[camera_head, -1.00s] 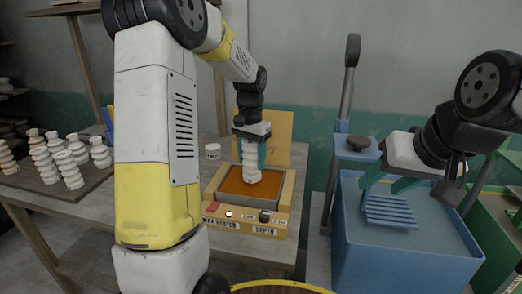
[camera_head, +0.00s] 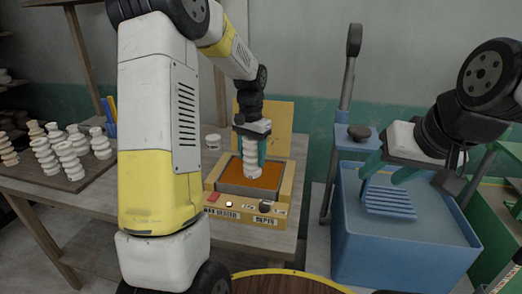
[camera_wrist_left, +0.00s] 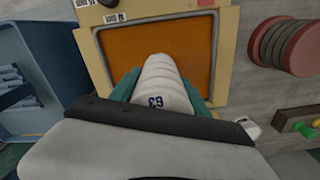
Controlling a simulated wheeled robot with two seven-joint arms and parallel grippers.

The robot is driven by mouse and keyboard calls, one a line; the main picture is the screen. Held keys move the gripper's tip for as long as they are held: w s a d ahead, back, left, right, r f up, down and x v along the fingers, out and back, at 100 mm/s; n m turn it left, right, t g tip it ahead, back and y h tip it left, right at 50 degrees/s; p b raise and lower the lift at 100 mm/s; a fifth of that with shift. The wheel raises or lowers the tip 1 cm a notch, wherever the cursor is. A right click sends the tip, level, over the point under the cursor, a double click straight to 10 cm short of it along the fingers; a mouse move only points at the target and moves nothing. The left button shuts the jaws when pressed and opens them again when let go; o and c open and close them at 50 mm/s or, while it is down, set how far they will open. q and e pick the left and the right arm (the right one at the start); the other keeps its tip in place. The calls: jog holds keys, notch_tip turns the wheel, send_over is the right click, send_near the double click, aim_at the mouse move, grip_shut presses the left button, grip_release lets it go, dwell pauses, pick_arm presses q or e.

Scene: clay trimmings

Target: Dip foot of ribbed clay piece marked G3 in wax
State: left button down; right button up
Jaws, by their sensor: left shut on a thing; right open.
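My left gripper (camera_head: 251,143) is shut on the ribbed white clay piece (camera_head: 251,160) and holds it upright over the wax bath. In the left wrist view the piece (camera_wrist_left: 162,84) shows the mark G3, seen upside down. The yellow wax bath (camera_head: 245,208) holds orange-brown wax (camera_head: 264,177); it also shows in the left wrist view (camera_wrist_left: 228,50). The foot of the piece is at the wax; I cannot tell how deep it sits. My right gripper (camera_head: 385,173) is open and empty above the blue bin.
Several ribbed clay pieces (camera_head: 68,156) stand on a board at the left of the table. A small white jar (camera_head: 213,142) stands behind the bath. A blue bin (camera_head: 405,250) with a slatted insert and a lever stands at the right.

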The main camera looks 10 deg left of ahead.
pick_arm(q)
jog(key=shift+f, duration=0.55)
dwell(1.4)
jog(key=shift+r, duration=0.1)
notch_tip(320, 180, up, 7)
dwell(1.1)
dwell(1.2)
